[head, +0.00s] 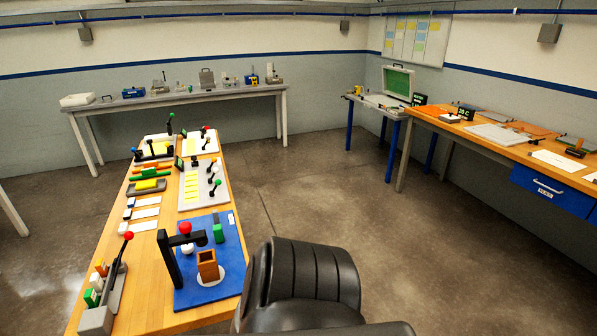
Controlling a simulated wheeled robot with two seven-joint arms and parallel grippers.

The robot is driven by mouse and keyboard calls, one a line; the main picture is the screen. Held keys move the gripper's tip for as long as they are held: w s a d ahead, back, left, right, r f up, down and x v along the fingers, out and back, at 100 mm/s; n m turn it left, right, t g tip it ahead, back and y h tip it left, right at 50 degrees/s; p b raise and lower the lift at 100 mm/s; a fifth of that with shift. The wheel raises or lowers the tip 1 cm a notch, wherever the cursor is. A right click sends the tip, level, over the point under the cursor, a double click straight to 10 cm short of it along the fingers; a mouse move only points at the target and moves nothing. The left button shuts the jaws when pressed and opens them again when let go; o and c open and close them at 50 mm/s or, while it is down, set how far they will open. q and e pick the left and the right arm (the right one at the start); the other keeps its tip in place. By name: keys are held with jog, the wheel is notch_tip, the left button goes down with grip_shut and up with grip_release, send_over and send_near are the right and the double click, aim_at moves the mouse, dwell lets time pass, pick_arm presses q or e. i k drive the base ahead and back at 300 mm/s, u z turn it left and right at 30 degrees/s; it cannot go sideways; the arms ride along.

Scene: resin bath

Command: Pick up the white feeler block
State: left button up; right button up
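I cannot tell for sure which piece is the white feeler block. A small white block (96,281) stands between an orange block (102,268) and a green block (91,297) at the near left of the wooden table (150,315), beside a grey fixture (98,320) with a red-knobbed lever. Other small white pieces (127,214) lie farther back by white cards (145,212), too small to make out. Neither of my grippers is in view.
A blue mat (185,296) on the table carries a black stand (170,262) and a brown square box (207,265). Boards with levers stand farther back. A grey bench (180,98) lines the back wall, a wooden bench (500,147) the right.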

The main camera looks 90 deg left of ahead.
aim_at(97, 282)
jog(key=u, duration=0.15)
jog(key=i, duration=0.5)
jog(key=u, duration=3.55)
